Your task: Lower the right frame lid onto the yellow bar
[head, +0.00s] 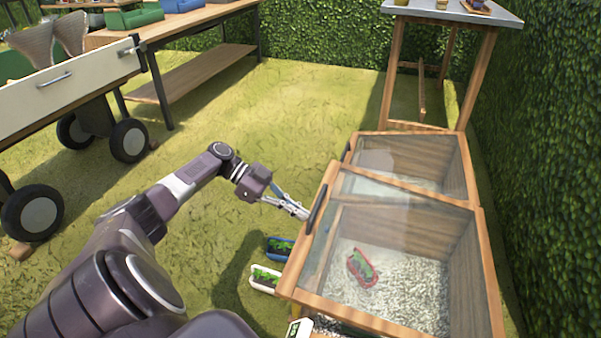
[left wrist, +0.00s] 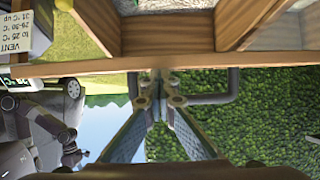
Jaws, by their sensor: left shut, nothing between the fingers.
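The wooden cold frame has two glazed lids side by side. The near lid (head: 390,192), which I take as the right one, has a dark handle (head: 318,208) on its left edge. How far it is raised is unclear. My left gripper (head: 303,213) is shut and empty, its fingertips beside that handle. In the left wrist view, the closed fingertips (left wrist: 161,78) are close to a dark handle (left wrist: 212,98) on a wooden rail (left wrist: 100,67); contact cannot be told. My right gripper is not in view.
A red planter (head: 361,267) sits on pale gravel inside the frame. Blue (head: 277,249) and white (head: 264,279) planters stand on the grass left of it. A metal-topped table (head: 455,10) is behind; a hedge runs along the right.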

